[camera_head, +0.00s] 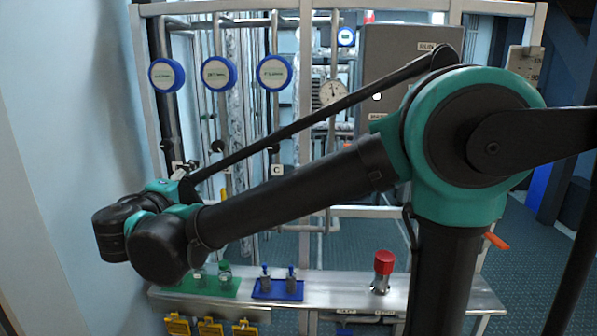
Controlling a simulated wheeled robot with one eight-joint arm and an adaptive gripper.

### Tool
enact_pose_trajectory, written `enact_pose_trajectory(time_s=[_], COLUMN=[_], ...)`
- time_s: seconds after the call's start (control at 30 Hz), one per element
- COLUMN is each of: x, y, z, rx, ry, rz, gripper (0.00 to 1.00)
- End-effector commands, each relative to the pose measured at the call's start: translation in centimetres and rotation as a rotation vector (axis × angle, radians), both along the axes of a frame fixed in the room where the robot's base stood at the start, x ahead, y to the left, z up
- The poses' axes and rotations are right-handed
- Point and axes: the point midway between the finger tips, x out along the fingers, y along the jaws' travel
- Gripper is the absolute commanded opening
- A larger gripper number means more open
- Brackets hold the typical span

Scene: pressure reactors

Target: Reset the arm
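My arm spans the view, from the large teal and black joint at the right to the black and teal wrist joints at the left. The wrist is in front of the left part of the metal shelf.
A metal shelf (333,287) holds a green tray (228,288) with small items, a blue tray (277,290) with small vials, and a red-capped cylinder (382,272). Blue round gauges (219,73) hang on the pipe frame behind. A pale wall (60,150) stands close left of the wrist.

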Motion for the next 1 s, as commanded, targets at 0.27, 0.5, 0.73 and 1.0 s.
enact_pose_trajectory(time_s=[0.27,0.5,0.73,1.0], x=[3.4,6.6,7.7,4.4], y=[-5.3,-13.3,-24.8,-35.5], z=[-3.3,-8.4,-15.9,-23.8], rx=[0.023,0.081,0.225,0.475], ry=[0.104,0.258,0.474,0.682], rz=[-0.081,-0.199,-0.369,-0.544], gripper=[0.58,0.58,0.58,0.58])
